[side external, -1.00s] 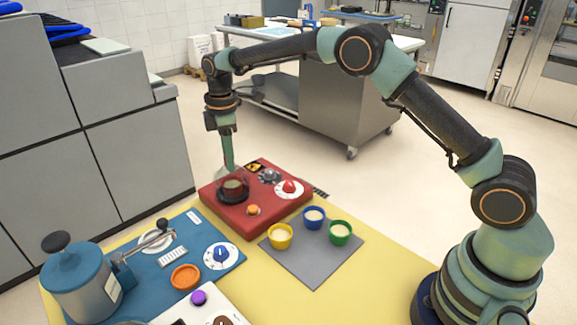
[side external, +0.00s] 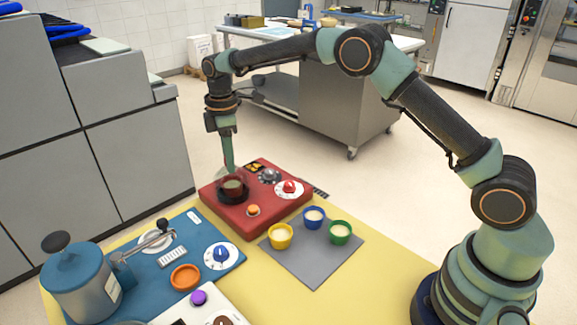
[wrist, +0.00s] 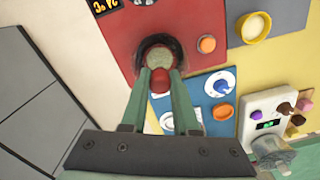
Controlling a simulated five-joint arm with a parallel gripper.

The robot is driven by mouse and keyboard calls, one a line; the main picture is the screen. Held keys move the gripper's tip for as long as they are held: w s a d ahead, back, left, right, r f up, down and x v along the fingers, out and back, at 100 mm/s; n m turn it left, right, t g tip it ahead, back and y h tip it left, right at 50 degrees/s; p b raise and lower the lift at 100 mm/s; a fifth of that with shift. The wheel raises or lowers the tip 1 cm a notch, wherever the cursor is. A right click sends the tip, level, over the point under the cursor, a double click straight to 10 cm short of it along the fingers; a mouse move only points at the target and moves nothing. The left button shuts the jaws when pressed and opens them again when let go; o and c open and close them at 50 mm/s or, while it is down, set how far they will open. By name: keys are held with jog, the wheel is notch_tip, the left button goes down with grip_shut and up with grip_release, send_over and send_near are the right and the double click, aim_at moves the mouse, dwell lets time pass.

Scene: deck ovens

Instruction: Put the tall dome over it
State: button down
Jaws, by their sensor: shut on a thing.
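A small dark-red cup with pale greenish contents (side external: 233,184) stands in a dark round seat on the red unit (side external: 262,217). The contents also show in the wrist view (wrist: 159,58). A clear dome (side external: 233,176) surrounds the cup; its see-through wall is faint. My gripper (side external: 230,172) points down above the cup. In the wrist view my gripper (wrist: 161,82) is shut on the dome's small red knob (wrist: 160,80). I cannot tell whether the dome's rim rests on the red unit.
The red unit carries a red dial (side external: 289,188) and an orange button (side external: 253,210). Yellow, blue and green cups (side external: 313,217) stand on a grey mat (side external: 315,262). A blue unit with a lidded canister (side external: 80,282) is at front left. Grey cabinets (side external: 140,150) stand at left.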

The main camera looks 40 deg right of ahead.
jog(key=c, duration=0.6)
grip_release()
jog(key=shift+o, duration=0.4)
jog(key=o, duration=0.4)
jog(key=shift+r, duration=3.5)
